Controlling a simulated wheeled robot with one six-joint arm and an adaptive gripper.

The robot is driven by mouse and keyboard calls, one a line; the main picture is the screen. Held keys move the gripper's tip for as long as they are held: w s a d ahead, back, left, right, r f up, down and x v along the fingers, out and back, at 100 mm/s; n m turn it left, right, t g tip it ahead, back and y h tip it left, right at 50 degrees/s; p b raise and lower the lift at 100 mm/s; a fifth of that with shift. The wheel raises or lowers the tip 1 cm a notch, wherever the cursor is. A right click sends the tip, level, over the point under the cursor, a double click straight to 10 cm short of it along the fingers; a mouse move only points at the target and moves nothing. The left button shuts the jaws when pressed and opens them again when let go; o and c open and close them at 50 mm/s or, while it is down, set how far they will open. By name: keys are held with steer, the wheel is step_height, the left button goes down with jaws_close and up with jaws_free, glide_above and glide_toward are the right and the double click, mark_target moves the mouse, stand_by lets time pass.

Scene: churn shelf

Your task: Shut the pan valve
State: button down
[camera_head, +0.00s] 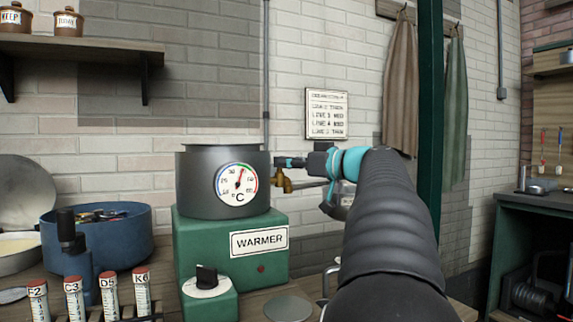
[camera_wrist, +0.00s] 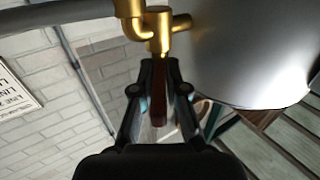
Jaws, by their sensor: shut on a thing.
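The dark grey pan (camera_head: 197,185) with a round °C dial sits on the green warmer (camera_head: 190,235) in the head view. Its brass valve (camera_head: 281,180) sticks out at the right side. In the wrist view the brass valve (camera_wrist: 158,28) is at the top, beside the shiny pan wall (camera_wrist: 250,55). A dark red lever (camera_wrist: 158,108) runs down from the valve between my fingers. My gripper (camera_wrist: 160,66) is shut on this lever; in the head view it (camera_head: 290,162) reaches the valve from the right. The fingers hide part of the lever.
A grey pipe (camera_wrist: 60,18) leads off from the valve in the wrist view. A blue tub (camera_head: 125,240), capped tubes and a black knob (camera_head: 206,277) stand left of and before the warmer. A dark green post (camera_head: 431,110) rises behind my arm.

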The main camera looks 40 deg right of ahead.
steer(key=shift+a+f+m+h+b, duration=0.15)
steer(key=shift+m+h+b, duration=0.15)
steer(key=shift+h+b, duration=0.35)
steer(key=m+h+b, duration=0.1)
steer(key=h+b, duration=0.1)
steer(key=m+h+b, duration=0.2)
steer(key=h, duration=0.1)
steer(key=m+h+b, duration=0.2)
steer(key=h, duration=0.1)
steer(key=shift+a+b, duration=0.35)
steer(key=shift+a, duration=0.05)
steer(key=shift+m+h, duration=0.35)
steer(key=shift+m, duration=0.05)
steer(key=c, duration=1.2)
jaws_free()
steer(key=shift+d, duration=0.1)
